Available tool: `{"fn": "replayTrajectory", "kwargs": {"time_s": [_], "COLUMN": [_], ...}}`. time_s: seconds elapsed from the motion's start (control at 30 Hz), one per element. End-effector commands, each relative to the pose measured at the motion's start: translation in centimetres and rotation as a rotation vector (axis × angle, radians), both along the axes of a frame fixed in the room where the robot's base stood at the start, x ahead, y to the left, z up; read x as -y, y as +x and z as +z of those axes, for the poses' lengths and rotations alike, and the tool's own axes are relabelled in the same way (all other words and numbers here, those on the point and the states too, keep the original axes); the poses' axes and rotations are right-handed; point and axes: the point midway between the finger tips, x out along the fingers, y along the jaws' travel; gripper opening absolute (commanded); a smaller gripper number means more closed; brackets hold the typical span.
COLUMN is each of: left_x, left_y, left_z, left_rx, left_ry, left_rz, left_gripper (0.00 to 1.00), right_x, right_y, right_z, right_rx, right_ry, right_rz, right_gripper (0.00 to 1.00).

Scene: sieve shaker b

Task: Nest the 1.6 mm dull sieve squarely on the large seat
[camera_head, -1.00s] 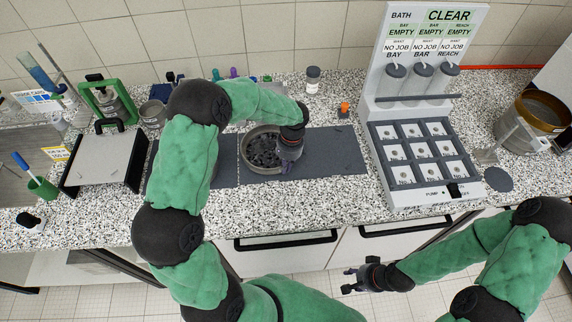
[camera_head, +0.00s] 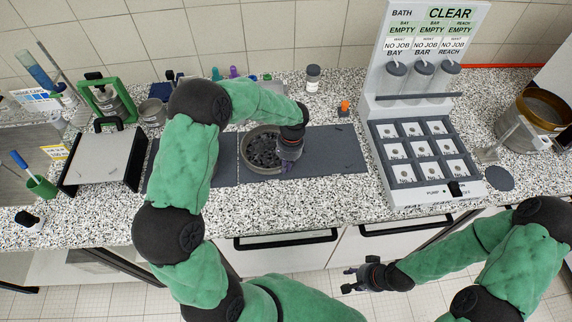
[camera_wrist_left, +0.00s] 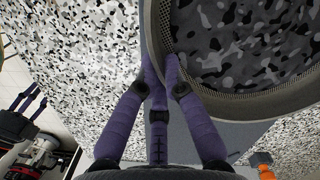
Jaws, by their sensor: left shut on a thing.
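A round grey sieve (camera_head: 259,139) with a dark, patterned inside shows over the dark mat in the head view. Its curved rim and mesh (camera_wrist_left: 245,45) fill the upper right of the left wrist view. My left gripper (camera_head: 284,166) is at the sieve's right side in the head view. Its purple fingers (camera_wrist_left: 162,80) are closed on the sieve wall in the wrist view. I cannot tell whether the sieve touches the mat. My right gripper (camera_head: 347,280) is open and empty in front of the counter. I cannot identify the large seat, and no size mark on the sieve is readable.
The dark mat (camera_head: 335,150) has bare room to the right of the sieve. A white bath station (camera_head: 400,196) stands to its right, with a brass-coloured round vessel (camera_head: 522,128) beyond. A white-topped box (camera_head: 103,158) and green frame (camera_head: 92,88) stand left. A small orange item (camera_head: 345,105) lies behind the mat.

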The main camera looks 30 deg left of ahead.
Motion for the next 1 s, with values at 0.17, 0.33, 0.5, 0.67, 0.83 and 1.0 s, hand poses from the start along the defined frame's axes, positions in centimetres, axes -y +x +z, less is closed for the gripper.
{"fn": "replayTrajectory", "kwargs": {"time_s": [0.17,0.33,0.5,0.67,0.83,1.0], "left_x": [0.0,0.0,0.0,0.0,0.0,0.0], "left_y": [0.1,0.1,0.0,0.0,0.0,0.0], "left_z": [0.1,0.1,0.1,0.2,1.2,2.4], "left_rx": [0.002,0.001,0.001,-0.001,0.0,0.0], "left_ry": [0.0,0.0,0.0,0.0,0.0,0.0], "left_rz": [0.0,0.0,0.0,0.0,0.0,0.0], "left_gripper": [0.0,0.38,0.38,0.38,0.38,0.38], "right_x": [0.0,0.0,0.0,0.0,0.0,0.0], "right_y": [0.0,0.0,0.0,0.0,0.0,0.0], "right_z": [0.0,0.0,0.0,0.2,0.9,1.7], "right_rx": [0.0,0.0,0.0,0.0,0.0,0.0], "right_ry": [0.0,0.0,0.0,0.0,0.0,0.0], "right_rz": [0.0,0.0,0.0,0.0,0.0,0.0], "right_gripper": [0.4,0.4,0.4,0.4,0.4,0.4]}}
